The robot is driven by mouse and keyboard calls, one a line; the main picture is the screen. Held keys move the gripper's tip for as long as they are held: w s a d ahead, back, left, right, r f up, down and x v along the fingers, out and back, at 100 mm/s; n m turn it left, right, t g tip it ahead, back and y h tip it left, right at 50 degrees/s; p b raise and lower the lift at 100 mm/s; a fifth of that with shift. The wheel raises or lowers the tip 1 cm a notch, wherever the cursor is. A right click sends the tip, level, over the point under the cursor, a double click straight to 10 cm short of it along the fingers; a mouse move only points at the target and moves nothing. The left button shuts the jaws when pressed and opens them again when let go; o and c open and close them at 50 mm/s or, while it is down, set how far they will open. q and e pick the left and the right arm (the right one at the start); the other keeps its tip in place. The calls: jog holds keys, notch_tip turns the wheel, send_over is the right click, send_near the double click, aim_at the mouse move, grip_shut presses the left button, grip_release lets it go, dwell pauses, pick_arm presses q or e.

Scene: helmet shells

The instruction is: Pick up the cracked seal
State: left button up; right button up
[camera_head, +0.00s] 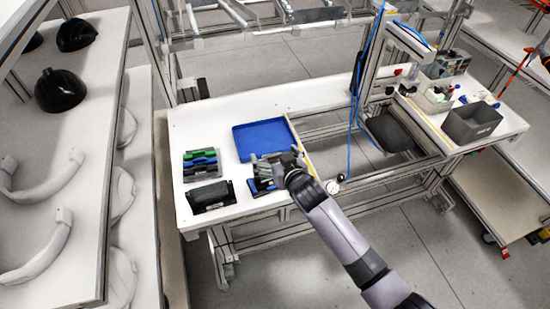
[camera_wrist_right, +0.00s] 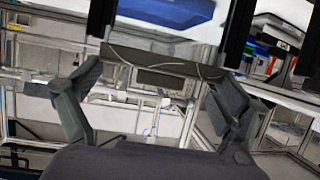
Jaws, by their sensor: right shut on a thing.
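My right gripper (camera_head: 268,165) is over the white table, just in front of the blue tray. In the right wrist view its two grey fingers (camera_wrist_right: 155,100) are apart, with a long dark grey strip between them. I take this strip to be the cracked seal (camera_wrist_right: 160,68); a thin pale line runs along it. The fingers are shut on it. In the head view the gripper hides the strip, and I cannot tell whether it touches the table. My left gripper is not in view.
The blue tray (camera_head: 263,138) looks empty. Green, blue and dark pieces (camera_head: 201,162) and a black piece (camera_head: 210,196) lie left of my gripper. A grey bin (camera_head: 471,123) stands at the right end. Shelves with black helmet shells (camera_head: 60,90) stand at the left.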

aim_at(275, 155)
notch_tip(275, 155, up, 19)
jog(key=b, duration=0.2)
jog(key=s+d+r+m+h+b, duration=0.1)
jog(key=s+d, duration=0.2)
jog(key=d, duration=0.3)
jog(key=s+d+r+m+h+b, duration=0.1)
jog(key=s+d+r+m+h, duration=0.1)
jog(key=s+d, duration=0.2)
jog(key=s+d+r+m+t+h+b, duration=0.1)
jog(key=s+d+r+h, duration=0.1)
jog(key=d, duration=0.7)
jog(key=shift+s+d+r+m, duration=0.15)
jog(key=shift+s+d+m, duration=0.15)
jog(key=shift+s, duration=0.55)
